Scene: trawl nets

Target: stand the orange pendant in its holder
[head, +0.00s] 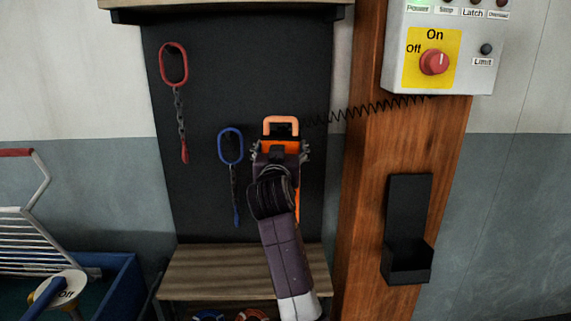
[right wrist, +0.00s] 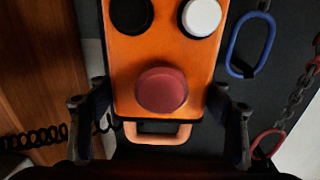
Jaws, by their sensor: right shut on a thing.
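The orange pendant (head: 281,123) is in my right gripper (head: 281,155), in front of the dark back panel. Its loop handle points up in the head view, and my gripper and arm hide most of its body. In the right wrist view the pendant (right wrist: 164,55) shows black, white and red buttons, with the fingers of my right gripper (right wrist: 157,112) on both its sides. The black holder (head: 409,215), a back plate with an open pocket at its foot, is on the wooden post, to the right of and lower than the pendant. It looks empty. My left gripper is not in view.
A coiled black cable (head: 365,107) runs from the pendant towards the control box (head: 437,45) on the wooden post (head: 365,200). A red ring with chain (head: 174,64) and a blue ring with chain (head: 231,146) hang on the panel. A slatted bench (head: 215,262) stands below.

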